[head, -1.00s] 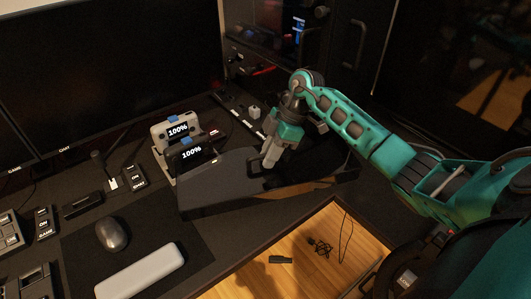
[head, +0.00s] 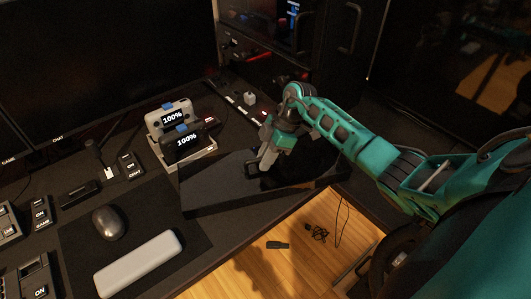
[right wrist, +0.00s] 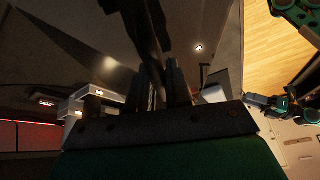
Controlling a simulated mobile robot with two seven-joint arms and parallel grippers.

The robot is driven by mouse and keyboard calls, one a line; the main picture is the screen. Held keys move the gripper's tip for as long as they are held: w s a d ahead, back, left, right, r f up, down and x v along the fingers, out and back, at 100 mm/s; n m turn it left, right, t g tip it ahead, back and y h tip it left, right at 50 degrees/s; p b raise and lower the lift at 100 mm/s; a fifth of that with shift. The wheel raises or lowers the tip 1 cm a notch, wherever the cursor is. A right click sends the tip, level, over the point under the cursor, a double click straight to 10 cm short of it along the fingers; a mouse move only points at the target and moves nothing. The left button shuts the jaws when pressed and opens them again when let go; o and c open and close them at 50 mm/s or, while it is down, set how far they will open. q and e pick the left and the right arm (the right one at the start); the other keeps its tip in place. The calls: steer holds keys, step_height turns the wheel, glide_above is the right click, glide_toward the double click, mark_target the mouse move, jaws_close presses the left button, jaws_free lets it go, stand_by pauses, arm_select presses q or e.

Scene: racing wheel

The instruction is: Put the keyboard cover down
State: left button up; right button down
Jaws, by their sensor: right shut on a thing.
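The keyboard cover (head: 217,186) is a long, dark, flat panel lying along the front edge of the desk, right of the mouse mat. My right gripper (head: 261,168) is above its middle, shut on a dark raised part that looks like its handle. In the right wrist view, the fingers (right wrist: 163,88) close around a dark piece of the cover, seen from very near. The panel looks low and nearly level; whether its underside fully touches the surface below cannot be told. The keyboard is not visible. My left gripper is not in view.
A grey mouse (head: 109,223) and a light grey wrist rest (head: 139,263) are left of the cover. Two devices showing 100% (head: 180,138) stand close behind its left end. Monitors (head: 100,70) stand at the back. Wooden floor (head: 285,225) with a cable shows in front.

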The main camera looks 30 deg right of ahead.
stand_by(0.4)
steer(key=c, duration=1)
jaws_free()
steer(key=v, duration=1.3)
steer(key=shift+f, duration=0.1)
